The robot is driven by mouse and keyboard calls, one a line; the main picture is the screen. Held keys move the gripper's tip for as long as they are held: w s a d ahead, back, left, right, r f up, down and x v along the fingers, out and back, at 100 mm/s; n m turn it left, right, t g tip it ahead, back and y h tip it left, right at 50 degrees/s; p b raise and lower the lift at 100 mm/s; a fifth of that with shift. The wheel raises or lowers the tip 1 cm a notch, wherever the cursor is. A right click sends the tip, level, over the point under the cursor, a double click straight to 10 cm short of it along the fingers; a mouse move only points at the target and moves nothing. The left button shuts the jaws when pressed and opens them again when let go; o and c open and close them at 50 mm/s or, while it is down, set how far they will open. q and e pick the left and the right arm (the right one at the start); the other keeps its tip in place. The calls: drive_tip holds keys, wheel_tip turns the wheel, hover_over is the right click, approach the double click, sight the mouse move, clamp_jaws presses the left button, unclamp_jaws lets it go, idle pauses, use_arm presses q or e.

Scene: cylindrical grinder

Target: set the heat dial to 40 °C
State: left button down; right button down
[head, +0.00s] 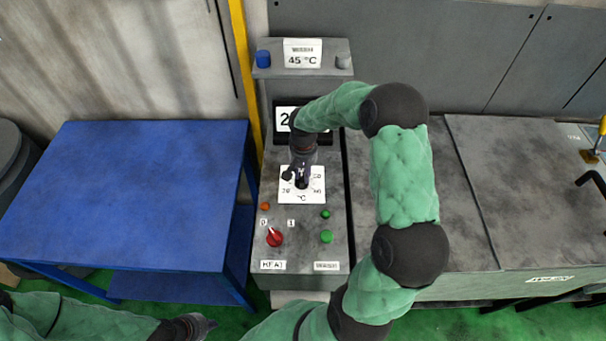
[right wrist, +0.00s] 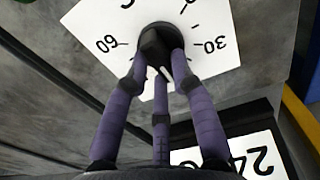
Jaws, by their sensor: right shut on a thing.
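The heat dial (right wrist: 160,40) is a black knob on a white scale plate (head: 316,199) on the grey control panel. My right gripper (head: 301,181) reaches down from above and is shut on the dial; its three purple fingers (right wrist: 163,62) surround the knob in the right wrist view. A white mark shows between the fingers, on the side towards the display, but the exact setting is hard to read. The display (head: 284,119) is partly hidden by my right arm; the right wrist view shows an upside-down 24 on it. My left gripper (head: 204,325) is low at the left, away from the panel.
A red switch (head: 274,238), green buttons (head: 326,237) and an orange lamp (head: 265,206) lie below the dial. A bare blue table (head: 130,190) stands left; a grey machine bed (head: 520,190) is right.

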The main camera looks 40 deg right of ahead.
sight(303, 175)
drive_tip(key=shift+m, duration=0.3)
drive_tip(key=c, duration=1)
unclamp_jaws()
drive_tip(key=shift+c, duration=0.2)
drive_tip(key=shift+r, duration=0.1)
wheel_tip(303, 175, up, 12)
